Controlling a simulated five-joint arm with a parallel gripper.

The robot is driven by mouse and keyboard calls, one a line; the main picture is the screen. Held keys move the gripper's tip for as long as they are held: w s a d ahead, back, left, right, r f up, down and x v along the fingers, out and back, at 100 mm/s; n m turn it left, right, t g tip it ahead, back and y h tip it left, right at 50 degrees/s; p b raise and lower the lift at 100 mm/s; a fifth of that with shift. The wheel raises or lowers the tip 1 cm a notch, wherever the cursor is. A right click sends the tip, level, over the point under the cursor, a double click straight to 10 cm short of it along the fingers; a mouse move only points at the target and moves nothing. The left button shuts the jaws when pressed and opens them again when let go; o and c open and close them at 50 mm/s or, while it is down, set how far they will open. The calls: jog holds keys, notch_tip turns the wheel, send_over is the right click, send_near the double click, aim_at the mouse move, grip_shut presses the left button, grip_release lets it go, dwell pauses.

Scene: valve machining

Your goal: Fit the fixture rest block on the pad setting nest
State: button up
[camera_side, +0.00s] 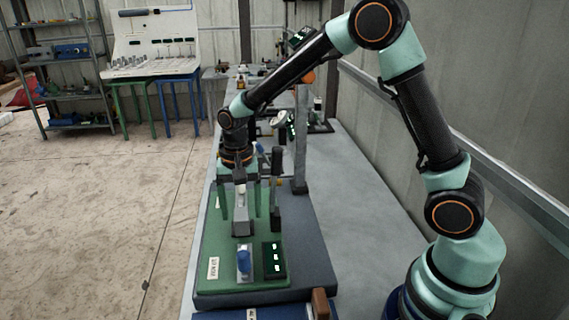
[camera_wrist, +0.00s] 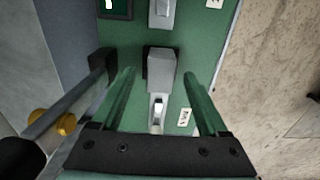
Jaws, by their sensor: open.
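My gripper (camera_side: 240,215) points down over the green board (camera_side: 215,245), its two green fingers apart. In the wrist view, the open fingers (camera_wrist: 159,74) straddle a grey block (camera_wrist: 162,72), with a gap on each side. This block, apparently the fixture rest block, stands upright in the side view (camera_side: 242,217). A dark patch (camera_wrist: 146,62) shows beside its base in the wrist view; I cannot tell whether this is the pad setting nest or how the block sits on it.
A dark tile with white marks (camera_side: 273,260) lies by the blue-knobbed plate. A dark upright post (camera_side: 277,190) stands close right of my gripper, and a tall grey column (camera_side: 301,140) is behind it. The grey bench (camera_side: 370,200) is clear at right.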

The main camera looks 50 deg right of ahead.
notch_tip(320, 180, up, 10)
dwell(0.3)
jog(key=shift+f, duration=0.1)
notch_tip(320, 180, up, 10)
jog(key=f+n+t, duration=0.1)
jog(key=n+t, duration=0.3)
jog(key=n, duration=0.1)
send_over(243, 214)
jog(key=s+d, duration=0.2)
jog(key=s, duration=0.1)
jog(key=s+d+f+n+t, duration=0.1)
jog(key=s+d+f+n, duration=0.1)
jog(key=s, duration=0.9)
jog(key=shift+d+f+n, duration=0.2)
jog(key=shift+f+n, duration=0.5)
jog(key=shift+n, duration=0.3)
